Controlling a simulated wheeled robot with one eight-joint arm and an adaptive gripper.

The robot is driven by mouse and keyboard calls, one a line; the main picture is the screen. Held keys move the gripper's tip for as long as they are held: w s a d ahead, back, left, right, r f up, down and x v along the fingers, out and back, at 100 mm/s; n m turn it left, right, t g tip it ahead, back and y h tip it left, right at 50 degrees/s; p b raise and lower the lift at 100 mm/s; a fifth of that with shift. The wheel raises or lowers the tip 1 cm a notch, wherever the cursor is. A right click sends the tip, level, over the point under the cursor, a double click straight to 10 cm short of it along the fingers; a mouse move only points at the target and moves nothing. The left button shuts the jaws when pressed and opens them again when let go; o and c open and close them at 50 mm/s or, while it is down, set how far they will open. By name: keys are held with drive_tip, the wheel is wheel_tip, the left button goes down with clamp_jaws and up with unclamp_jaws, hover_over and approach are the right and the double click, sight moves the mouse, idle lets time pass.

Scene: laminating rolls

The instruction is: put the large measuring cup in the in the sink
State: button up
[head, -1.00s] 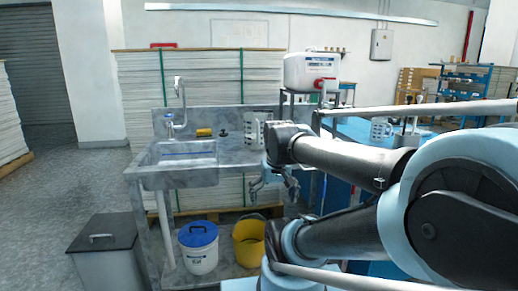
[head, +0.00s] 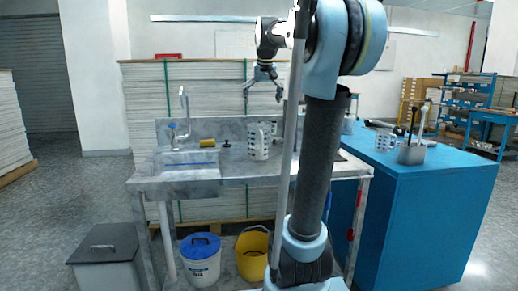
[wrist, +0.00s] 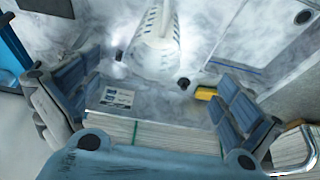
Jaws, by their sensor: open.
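The sink basin appears at the upper right there (wrist: 262,42). My gripper (head: 264,92) is open and empty, high above the counter and roughly over the cup, clear of it. Its fingers (wrist: 150,100) are spread wide in the wrist view with nothing between them.
A tap (head: 183,110) rises behind the sink. A yellow sponge (head: 207,143) and a dark stopper (head: 226,144) lie between sink and cup. Another measuring cup (head: 385,141) and a grey holder (head: 412,154) stand on the blue cabinet. Stacked boards (head: 215,95) rise behind.

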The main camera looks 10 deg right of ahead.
drive_tip(key=w+r+x, duration=0.1)
drive_tip(key=w+x, duration=0.2)
drive_tip(key=x, duration=1.3)
drive_tip(key=shift+w, duration=0.1)
drive_tip(key=c, duration=1.9)
